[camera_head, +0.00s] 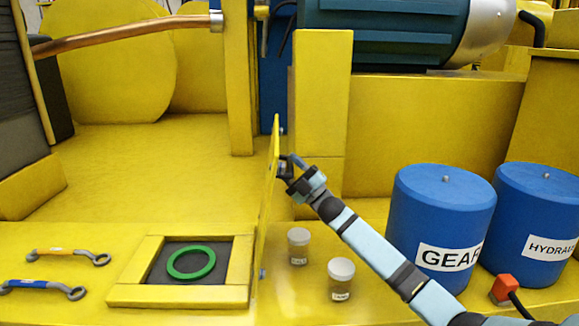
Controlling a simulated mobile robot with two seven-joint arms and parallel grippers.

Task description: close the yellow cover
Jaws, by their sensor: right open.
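The yellow cover (268,205) is a thin plate seen nearly edge-on. It stands about upright along the right side of a square yellow frame (127,294), so the frame is open. Inside the frame a green ring (191,263) lies over a dark recess. My right gripper (284,166) is open at the right face of the cover, near its upper part. Its fingertips are small and dark, and I cannot tell whether they touch the plate. My left gripper is not in view.
Blue drums (441,215) (536,215) and a red block (505,288) are at the right. The yellow floor behind the frame is clear.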

